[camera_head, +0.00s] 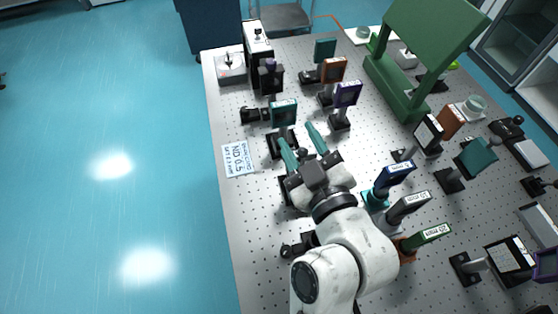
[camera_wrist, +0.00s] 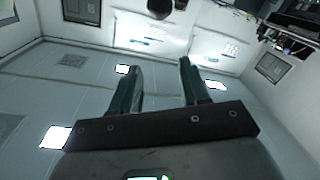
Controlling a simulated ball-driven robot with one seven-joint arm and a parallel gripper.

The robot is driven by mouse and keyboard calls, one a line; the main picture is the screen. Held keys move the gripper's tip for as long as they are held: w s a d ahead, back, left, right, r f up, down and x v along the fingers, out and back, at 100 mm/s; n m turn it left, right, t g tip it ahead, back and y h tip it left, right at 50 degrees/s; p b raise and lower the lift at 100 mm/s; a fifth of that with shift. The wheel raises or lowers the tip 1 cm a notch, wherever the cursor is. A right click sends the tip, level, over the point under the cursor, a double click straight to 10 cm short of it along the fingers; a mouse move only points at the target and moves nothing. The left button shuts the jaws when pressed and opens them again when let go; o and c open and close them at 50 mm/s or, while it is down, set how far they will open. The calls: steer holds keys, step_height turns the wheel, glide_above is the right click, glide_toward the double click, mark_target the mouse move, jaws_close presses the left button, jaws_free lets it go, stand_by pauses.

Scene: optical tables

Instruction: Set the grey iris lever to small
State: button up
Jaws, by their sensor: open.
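My gripper (camera_head: 297,133) is open, its two teal fingers apart with no held object visible between them. It is above the left part of the optical table (camera_head: 232,205), beside a teal-framed mount (camera_head: 284,113). I cannot pick out the grey iris or its lever with certainty. A grey labelled plate (camera_head: 408,206) stands on a post to the right of my arm, but no lever can be made out on it. My arm hides part of the table. In the wrist view, the open fingers (camera_wrist: 160,66) show against walls and bright panels, with no table parts between them.
Orange (camera_head: 333,70) and purple (camera_head: 347,94) framed mounts stand beyond my gripper. Blue (camera_head: 394,174) and green (camera_head: 428,237) plates stand right of my arm. A large green stand (camera_head: 398,92) is at the back right. An ND 0.5 card (camera_head: 237,159) lies near the left edge.

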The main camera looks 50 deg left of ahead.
steer(key=s+d+r+p, duration=0.4)
steer(key=s+d+r, duration=0.2)
steer(key=s, duration=0.3)
steer(key=shift+s+r, duration=0.3)
steer(key=shift+r, duration=0.05)
steer(key=shift+d, duration=0.1)
